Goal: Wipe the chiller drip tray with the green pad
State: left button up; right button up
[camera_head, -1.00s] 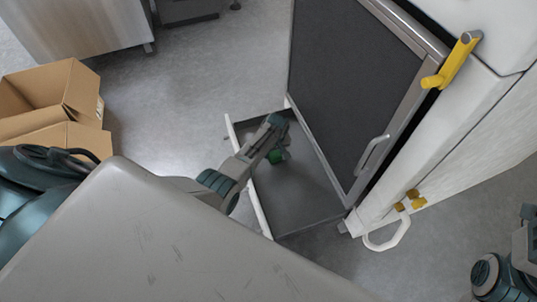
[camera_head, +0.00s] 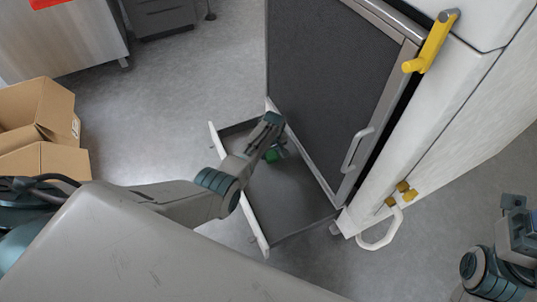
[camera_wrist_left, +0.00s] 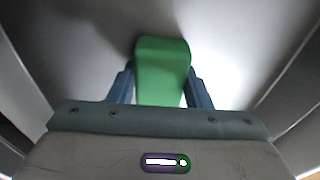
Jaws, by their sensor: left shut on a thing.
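The chiller drip tray (camera_head: 288,200) is a dark, shallow, pulled-out tray with a pale front rim, low at the foot of the chiller (camera_head: 335,90). My left gripper (camera_wrist_left: 160,88) is shut on the green pad (camera_wrist_left: 162,68), which sits between its two blue fingers in the left wrist view. In the head view the green pad (camera_head: 271,156) shows as a small patch below the wrist, over the back part of the tray. Whether the pad touches the tray floor I cannot tell. My right arm shows at the lower right; its fingertips are not clearly seen.
A yellow handle (camera_head: 433,42) and a white looped handle (camera_head: 380,232) stick out from the white cabinet on the right. Open cardboard boxes (camera_head: 40,125) stand at the left. A steel cabinet (camera_head: 60,40) stands behind. Grey floor (camera_head: 165,120) between them is clear.

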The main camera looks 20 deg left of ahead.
pick_arm(q)
jog(key=shift+w+a+b, duration=0.3)
jog(key=shift+w+a, duration=0.2)
jog(key=shift+a, duration=0.15)
jog(key=shift+s+a+r+p, duration=0.1)
jog(key=shift+s+a+p, duration=0.2)
jog(key=shift+p, duration=0.2)
jog(key=shift+s+a+p, duration=0.65)
jog(key=shift+s+p, duration=0.15)
jog(key=shift+p, duration=0.25)
jog(key=shift+s+a+p, duration=0.35)
jog(key=shift+s+a, duration=0.05)
jog(key=shift+s, duration=0.05)
jog(key=shift+s+a+p, duration=0.55)
jog(key=shift+s+p, duration=0.1)
jog(key=shift+p, duration=0.1)
jog(key=shift+s+a+p, duration=0.55)
jog(key=shift+s, duration=0.05)
jog(key=shift+s+a+f, duration=0.25)
jog(key=shift+s, duration=0.05)
